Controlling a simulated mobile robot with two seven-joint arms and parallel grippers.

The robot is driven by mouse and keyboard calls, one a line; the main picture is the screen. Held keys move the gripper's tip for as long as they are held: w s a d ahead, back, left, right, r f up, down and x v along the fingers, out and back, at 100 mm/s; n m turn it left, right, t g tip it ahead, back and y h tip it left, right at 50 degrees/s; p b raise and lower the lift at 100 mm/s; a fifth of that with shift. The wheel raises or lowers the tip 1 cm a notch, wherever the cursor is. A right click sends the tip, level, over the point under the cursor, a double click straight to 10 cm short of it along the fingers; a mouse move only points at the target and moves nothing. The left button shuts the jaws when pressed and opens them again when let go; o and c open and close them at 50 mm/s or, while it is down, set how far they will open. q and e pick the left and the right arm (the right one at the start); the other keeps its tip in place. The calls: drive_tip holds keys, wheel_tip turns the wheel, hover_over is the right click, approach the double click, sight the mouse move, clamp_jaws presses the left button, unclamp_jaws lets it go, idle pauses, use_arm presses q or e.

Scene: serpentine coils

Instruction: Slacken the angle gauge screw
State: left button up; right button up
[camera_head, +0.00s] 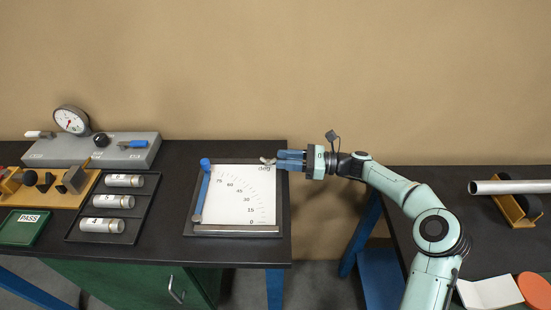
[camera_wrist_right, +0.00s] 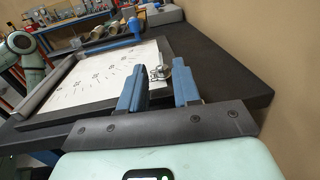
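The angle gauge is a white plate (camera_head: 240,195) with a degree scale on a dark frame, lying on the left table. Its blue-handled arm (camera_head: 202,188) stands along the left side of the scale. A small metal screw (camera_head: 267,160) sits at the gauge's top right corner. My right gripper (camera_head: 279,160) reaches in from the right with its blue fingers pointing at the screw. In the right wrist view the fingers are apart, and the screw (camera_wrist_right: 164,72) shows in line with the gap near the tips. Contact cannot be told. My left gripper is not in view.
Left of the gauge are a black tray (camera_head: 70,232) with metal cylinders, a grey block with a dial (camera_head: 72,121), and a green PASS plate (camera_head: 22,228). A metal tube (camera_head: 510,187) rests on the right table. A gap separates the tables.

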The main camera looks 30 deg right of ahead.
drive_tip(key=v, duration=0.9)
drive_tip(key=shift+d, duration=0.35)
drive_tip(key=shift+s, duration=0.2)
